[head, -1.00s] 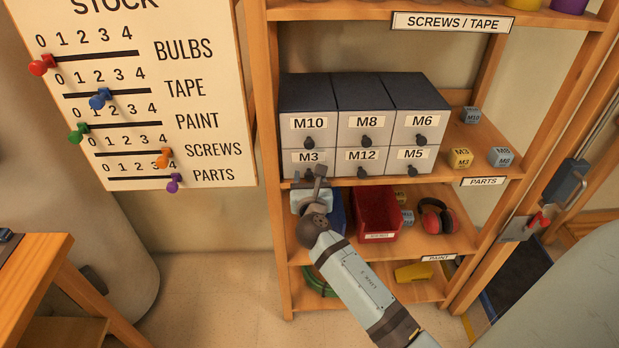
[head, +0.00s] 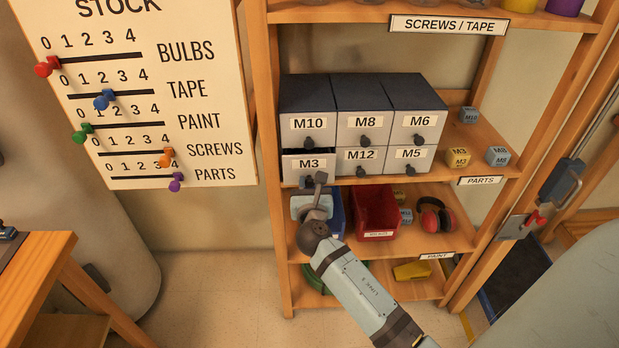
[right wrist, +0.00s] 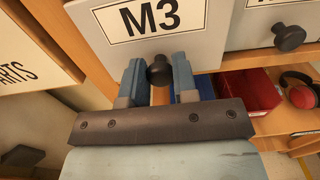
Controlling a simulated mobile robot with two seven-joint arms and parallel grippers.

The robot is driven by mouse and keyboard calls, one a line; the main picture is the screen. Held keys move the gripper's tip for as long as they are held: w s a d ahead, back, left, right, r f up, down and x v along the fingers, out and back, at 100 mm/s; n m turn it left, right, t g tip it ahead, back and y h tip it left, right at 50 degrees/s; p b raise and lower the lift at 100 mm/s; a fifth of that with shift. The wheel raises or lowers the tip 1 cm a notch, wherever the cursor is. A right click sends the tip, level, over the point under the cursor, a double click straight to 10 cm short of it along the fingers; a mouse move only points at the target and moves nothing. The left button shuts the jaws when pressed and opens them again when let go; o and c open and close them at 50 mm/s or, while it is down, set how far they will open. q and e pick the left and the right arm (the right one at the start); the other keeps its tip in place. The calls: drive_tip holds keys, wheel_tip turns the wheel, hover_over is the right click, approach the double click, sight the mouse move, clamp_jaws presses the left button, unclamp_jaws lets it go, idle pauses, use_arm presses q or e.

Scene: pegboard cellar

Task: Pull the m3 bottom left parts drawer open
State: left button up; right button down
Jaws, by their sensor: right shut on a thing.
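The M3 drawer (head: 309,164) is the bottom left one of the grey parts drawers. It stands slightly out, with a dark gap above its front. Its label also shows large in the right wrist view (right wrist: 200,35). My right gripper (head: 308,183) is at the front of this drawer. In the right wrist view its two blue fingers (right wrist: 158,72) are on either side of the dark round knob (right wrist: 159,69), shut on it. My left gripper is not in view.
The other drawers, such as M10 (head: 309,125) and M12 (head: 360,157), look closed. Below, a red bin (head: 376,213) and a blue bin (head: 337,215) stand on the lower shelf, close to my right arm. The shelf's left post (head: 272,150) is just left of the drawers.

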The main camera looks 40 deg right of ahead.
use_arm(q)
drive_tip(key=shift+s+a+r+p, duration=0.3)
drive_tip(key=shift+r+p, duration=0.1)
drive_tip(key=shift+p, duration=0.2)
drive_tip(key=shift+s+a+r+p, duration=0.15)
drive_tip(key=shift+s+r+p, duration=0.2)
drive_tip(key=shift+p, duration=0.25)
use_arm(e)
drive_tip(key=v, duration=1.2)
drive_tip(key=shift+a, duration=0.15)
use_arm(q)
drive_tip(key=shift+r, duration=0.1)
use_arm(e)
drive_tip(key=shift+s, duration=0.1)
drive_tip(key=c, duration=0.9)
unclamp_jaws()
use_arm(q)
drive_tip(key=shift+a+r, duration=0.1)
use_arm(e)
drive_tip(key=shift+f, duration=0.1)
